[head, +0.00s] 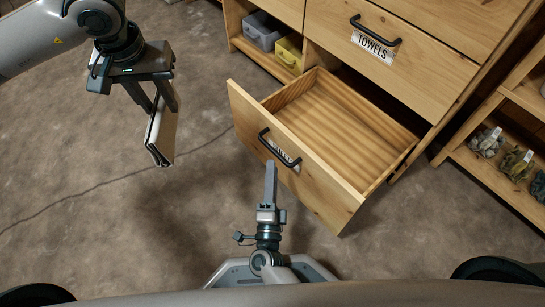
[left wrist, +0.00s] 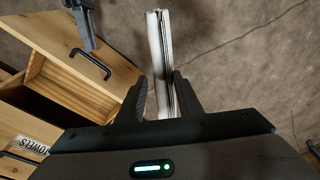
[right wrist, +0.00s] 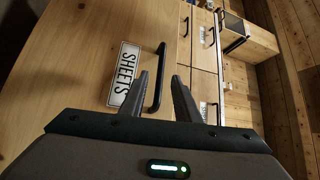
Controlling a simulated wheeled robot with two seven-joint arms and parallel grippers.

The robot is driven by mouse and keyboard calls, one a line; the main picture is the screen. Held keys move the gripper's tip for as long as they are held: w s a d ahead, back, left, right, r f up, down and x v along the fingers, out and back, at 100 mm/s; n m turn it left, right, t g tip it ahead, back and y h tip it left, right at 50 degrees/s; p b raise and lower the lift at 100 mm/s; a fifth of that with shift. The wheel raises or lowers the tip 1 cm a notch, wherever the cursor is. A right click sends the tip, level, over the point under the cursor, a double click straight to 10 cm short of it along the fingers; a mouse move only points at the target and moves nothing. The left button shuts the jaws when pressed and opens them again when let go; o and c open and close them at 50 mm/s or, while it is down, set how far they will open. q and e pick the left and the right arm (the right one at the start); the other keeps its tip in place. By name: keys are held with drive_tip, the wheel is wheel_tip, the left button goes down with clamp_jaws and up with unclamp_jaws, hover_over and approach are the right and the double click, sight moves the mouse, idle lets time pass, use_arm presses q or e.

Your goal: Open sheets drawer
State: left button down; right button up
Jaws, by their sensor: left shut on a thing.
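The sheets drawer (head: 345,130) stands pulled out well beyond the cabinet face, and its wooden inside is empty. Its front carries a black bar handle (head: 266,146) and a partly covered label; the right wrist view reads SHEETS on the label (right wrist: 124,75). My right gripper (head: 270,166) is at the handle, fingers apart; in the right wrist view the handle (right wrist: 158,75) shows close by the left finger. I cannot tell whether they touch. My left gripper (head: 160,100) is shut on a thin, flat, black-and-white book-like thing (head: 160,135), held over the floor left of the drawer.
A closed towels drawer (head: 420,75) sits above the open one. A grey bin (head: 263,32) and a yellow bin (head: 289,53) stand in cubbies at the left. A shelf (head: 500,185) with small bundles stands at the right. The floor (head: 90,165) on the left is clear.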

use_arm(q)
drive_tip(key=shift+r, duration=0.3)
use_arm(e)
drive_tip(key=shift+s+a+f, duration=0.15)
drive_tip(key=shift+s+f, duration=0.05)
drive_tip(key=shift+s, duration=0.95)
drive_tip(key=shift+s+a+f, duration=0.1)
drive_tip(key=shift+s+f, duration=0.05)
drive_tip(key=shift+s, duration=0.95)
